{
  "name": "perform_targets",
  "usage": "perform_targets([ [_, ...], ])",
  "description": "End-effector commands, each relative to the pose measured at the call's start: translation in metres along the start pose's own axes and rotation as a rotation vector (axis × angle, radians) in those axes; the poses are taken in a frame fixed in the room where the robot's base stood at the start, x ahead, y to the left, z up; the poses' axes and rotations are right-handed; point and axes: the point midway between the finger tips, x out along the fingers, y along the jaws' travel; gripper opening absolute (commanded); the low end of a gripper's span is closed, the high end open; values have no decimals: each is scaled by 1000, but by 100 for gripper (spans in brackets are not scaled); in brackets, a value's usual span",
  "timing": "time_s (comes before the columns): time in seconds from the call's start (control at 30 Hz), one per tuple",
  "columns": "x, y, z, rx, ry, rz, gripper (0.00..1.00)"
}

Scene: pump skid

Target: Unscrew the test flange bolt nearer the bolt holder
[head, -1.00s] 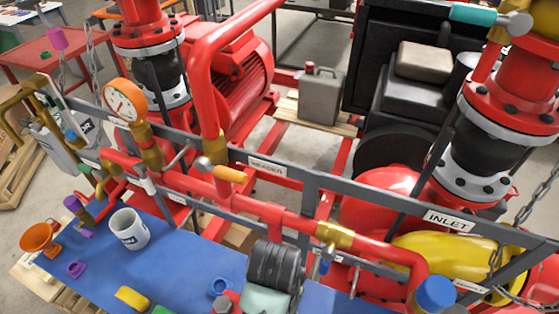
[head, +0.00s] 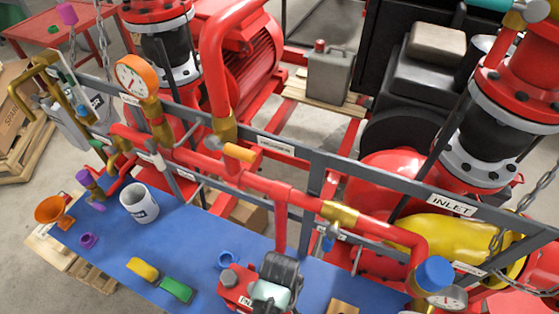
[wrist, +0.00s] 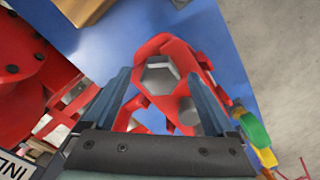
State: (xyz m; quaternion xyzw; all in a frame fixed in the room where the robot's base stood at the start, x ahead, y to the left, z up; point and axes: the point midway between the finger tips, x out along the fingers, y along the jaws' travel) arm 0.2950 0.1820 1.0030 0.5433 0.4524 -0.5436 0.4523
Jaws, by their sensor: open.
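The red test flange (wrist: 150,50) stands on the blue bench top and fills the middle of the wrist view. One grey hex bolt (wrist: 160,74) sits in it between my fingertips, and a second grey bolt (wrist: 188,114) is lower right. My gripper (wrist: 157,78) is open, with a finger on either side of the first bolt; I cannot tell whether they touch it. In the head view my gripper (head: 270,294) is over the flange and hides much of it; one bolt (head: 229,277) shows at its left. A wooden block (wrist: 85,10), possibly the bolt holder, lies beyond the first bolt.
The wooden block also shows at the head view's bottom edge (head: 342,308). A blue ring (head: 228,260), green block (head: 175,289), yellow block (head: 142,269) and white mug (head: 139,203) are on the bench. Red pipework (head: 270,190) and a grey rail (head: 350,170) run behind.

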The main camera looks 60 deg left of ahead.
Motion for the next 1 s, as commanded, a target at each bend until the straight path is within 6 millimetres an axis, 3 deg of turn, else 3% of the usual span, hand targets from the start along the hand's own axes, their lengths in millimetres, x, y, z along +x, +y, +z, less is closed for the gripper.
perform_targets([
  [0.33,3,0,0,0,1,1,88],
  [0.83,2,0,0,0,0,0,0],
  [0.87,2,0,0,0,0,0,0],
  [0.9,2,0,0,0,0,0,47],
  [1.0,2,0,0,0,0,0,29],
])
